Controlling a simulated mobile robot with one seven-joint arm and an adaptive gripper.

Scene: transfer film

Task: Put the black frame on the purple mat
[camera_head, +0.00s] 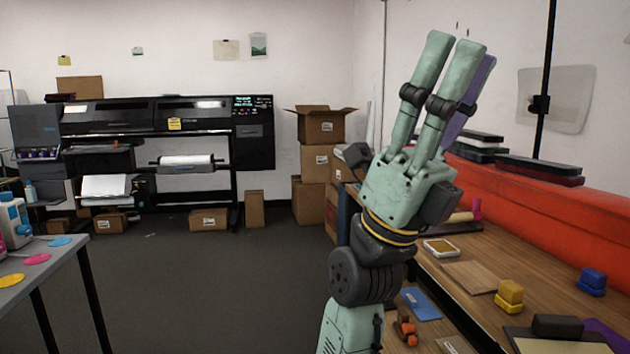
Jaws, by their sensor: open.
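My gripper (455,48) is raised above the right-hand workbench, its pale green fingers pointing up. It is open, and I see nothing held between the fingers. A purple flat patch (607,333) at the bottom right corner of the bench may be the purple mat, mostly cut off by the picture edge. I cannot clearly pick out the black frame. A black block (557,325) sits on a dark-edged board near that corner.
The wooden bench (450,267) holds a yellow block (509,294), a blue block (592,281), a blue sheet (420,303) and an orange-brown item (405,331). Black and red slabs (540,170) lie on a red-orange ledge (560,215). The floor (200,290) is clear.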

